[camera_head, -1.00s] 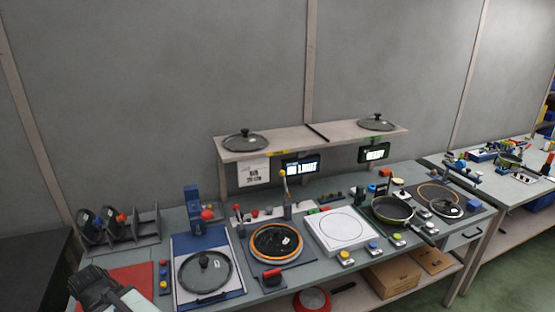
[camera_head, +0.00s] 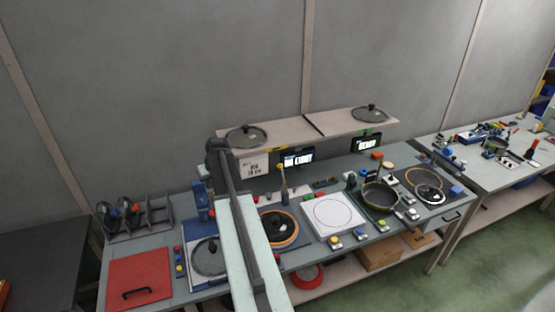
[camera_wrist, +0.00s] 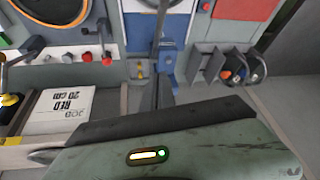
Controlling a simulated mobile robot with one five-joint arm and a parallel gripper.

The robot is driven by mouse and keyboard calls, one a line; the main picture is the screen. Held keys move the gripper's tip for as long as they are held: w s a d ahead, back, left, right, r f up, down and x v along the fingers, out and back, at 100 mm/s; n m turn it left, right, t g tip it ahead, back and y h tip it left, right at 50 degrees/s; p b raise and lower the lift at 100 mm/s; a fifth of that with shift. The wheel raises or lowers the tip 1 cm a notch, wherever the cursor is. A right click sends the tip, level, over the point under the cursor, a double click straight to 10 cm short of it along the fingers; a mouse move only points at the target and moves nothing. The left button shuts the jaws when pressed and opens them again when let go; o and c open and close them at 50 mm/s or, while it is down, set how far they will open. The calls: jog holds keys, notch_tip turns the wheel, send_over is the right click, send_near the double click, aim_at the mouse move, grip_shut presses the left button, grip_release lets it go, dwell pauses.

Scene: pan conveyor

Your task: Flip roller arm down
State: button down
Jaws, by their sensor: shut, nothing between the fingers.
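A thin upright lever with a yellow end (camera_head: 284,178), which looks like the roller arm, stands behind the orange-ringed round station (camera_head: 278,228). It is raised. In the wrist view a lever with a yellow knob (camera_wrist: 10,99) shows at the left edge, probably the same one. My arm reaches up across the head view, left of this station and partly over it. In the wrist view my gripper (camera_wrist: 159,42) is a narrow dark shape in front of a blue post, apart from the lever. It is shut and empty. Its tips are hidden in the head view.
A shelf (camera_head: 300,133) with two glass lids overhangs the back; a paper sign (camera_wrist: 62,110) and two screens hang below it. A red mat (camera_head: 138,280) and a rack (camera_head: 135,215) lie left. A white plate (camera_head: 333,216) and a pan (camera_head: 381,196) stand right.

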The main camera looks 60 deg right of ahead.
jog(key=s+d+r+m+h, duration=0.1)
jog(key=s+d, duration=0.4)
jog(key=d, duration=0.5)
jog(key=s+d+m+h, duration=0.1)
jog(key=s+d, duration=0.4)
jog(key=d, duration=0.5)
jog(key=s+d+r+t+h, duration=0.1)
jog(key=s+d, duration=0.4)
jog(key=d, duration=0.6)
jog(key=shift+s+r+m, duration=0.15)
jog(key=shift+r+m, duration=0.2)
jog(key=shift+m, duration=0.05)
jog(key=shift+f, duration=0.15)
jog(key=b+x, duration=0.7)
jog(key=x, duration=0.2)
jog(key=shift+d+f+b, duration=0.1)
jog(key=shift+f+b, duration=0.05)
jog(key=shift+b, duration=0.2)
jog(key=shift+w+d+f, duration=0.1)
jog(key=shift+w+f, duration=0.1)
jog(key=shift+w, duration=0.2)
jog(key=shift+r, duration=0.1)
jog(key=shift+s, duration=0.1)
